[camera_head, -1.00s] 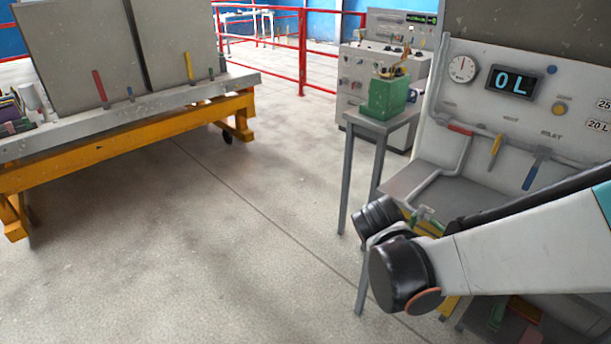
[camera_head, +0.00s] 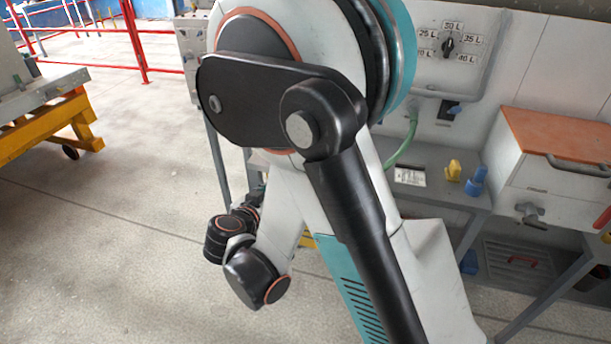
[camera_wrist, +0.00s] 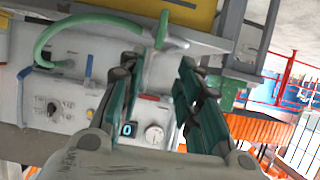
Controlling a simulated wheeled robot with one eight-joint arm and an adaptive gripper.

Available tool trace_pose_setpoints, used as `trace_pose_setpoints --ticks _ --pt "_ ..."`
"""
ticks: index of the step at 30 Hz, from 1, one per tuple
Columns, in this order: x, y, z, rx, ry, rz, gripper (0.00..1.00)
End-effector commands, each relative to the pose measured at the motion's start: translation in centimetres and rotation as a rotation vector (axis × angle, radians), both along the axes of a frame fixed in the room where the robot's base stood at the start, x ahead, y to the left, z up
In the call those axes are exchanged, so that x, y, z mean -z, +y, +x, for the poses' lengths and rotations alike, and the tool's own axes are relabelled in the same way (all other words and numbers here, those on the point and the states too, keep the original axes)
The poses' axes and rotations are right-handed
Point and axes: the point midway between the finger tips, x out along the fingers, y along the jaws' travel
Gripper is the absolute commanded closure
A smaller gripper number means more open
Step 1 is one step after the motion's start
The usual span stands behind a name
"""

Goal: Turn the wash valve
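No label marks the wash valve, so I cannot tell which fitting it is. In the head view, a dark fitting with a blue part (camera_head: 450,109) is on the panel under the dial (camera_head: 448,46), beside a green hose (camera_head: 408,140). A grey tap (camera_head: 530,214) sticks out of the white box at right. The wrist view is upside down and shows the green hose (camera_wrist: 60,38), a green handle (camera_wrist: 162,30) and a small blue handle (camera_wrist: 25,73). My gripper (camera_wrist: 160,68) is open and empty, its teal fingers apart in front of the panel. My arm hides much of the panel in the head view.
A white box with an orange lid (camera_head: 555,135) stands at right. A yellow fitting (camera_head: 453,170) and a blue fitting (camera_head: 476,180) stand on the grey bench. A yellow-framed table (camera_head: 60,118) is at left. The floor between is clear.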

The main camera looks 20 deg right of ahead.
Motion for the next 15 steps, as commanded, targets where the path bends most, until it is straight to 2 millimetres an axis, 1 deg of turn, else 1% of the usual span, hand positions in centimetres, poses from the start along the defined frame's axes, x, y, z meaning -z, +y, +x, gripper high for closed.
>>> trace_pose_setpoints --ticks 3,8,15 --pt "0.2 0.0 0.3 0.005 -0.012 -0.007 0.68" --pt "1.0 -1.2 1.7 0.007 -0.012 -0.008 0.68" --pt "3.0 -3.8 5.2 0.008 -0.01 -0.006 0.68"
